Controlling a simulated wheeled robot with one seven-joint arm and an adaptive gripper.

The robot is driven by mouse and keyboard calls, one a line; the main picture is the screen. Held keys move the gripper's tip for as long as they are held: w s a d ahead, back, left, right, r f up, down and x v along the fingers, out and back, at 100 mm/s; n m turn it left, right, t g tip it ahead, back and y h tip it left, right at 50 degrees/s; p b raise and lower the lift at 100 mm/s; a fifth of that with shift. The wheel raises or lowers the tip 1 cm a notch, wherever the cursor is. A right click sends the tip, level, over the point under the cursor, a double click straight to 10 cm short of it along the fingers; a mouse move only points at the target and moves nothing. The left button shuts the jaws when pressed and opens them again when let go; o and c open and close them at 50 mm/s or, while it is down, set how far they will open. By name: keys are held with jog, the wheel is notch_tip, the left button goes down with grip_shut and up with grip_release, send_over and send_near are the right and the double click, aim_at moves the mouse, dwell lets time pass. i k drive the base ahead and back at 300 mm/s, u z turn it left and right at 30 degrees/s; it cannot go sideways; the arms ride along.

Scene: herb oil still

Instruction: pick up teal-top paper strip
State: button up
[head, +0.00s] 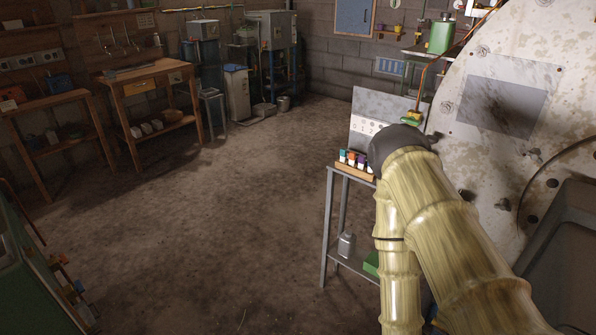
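The teal-top paper strip (343,155) stands upright at the left end of a short row of strips in a wooden holder (355,171). Its neighbours have red, purple and other coloured tops. The holder sits on the front left of a grey metal stand, and my arm's dark joint (397,143) covers the area just right of it. The strip is small in the head view, but its teal top and white body show. My gripper is not visible, so I cannot tell what it holds or where it is relative to the strip.
The metal stand (329,215) has a lower shelf with a grey bottle (346,245) and a green box (371,263). A pale panel (379,108) stands behind the holder. A large pale round vessel (500,110) fills the right. Open floor (220,220) lies left.

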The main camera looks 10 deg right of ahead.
aim_at(343, 151)
jog(key=u, duration=0.05)
jog(key=k, duration=0.45)
jog(key=u, duration=1.2)
jog(key=i, duration=1.2)
jog(key=z, duration=0.5)
jog(key=i, duration=0.9)
jog(key=z, duration=0.85)
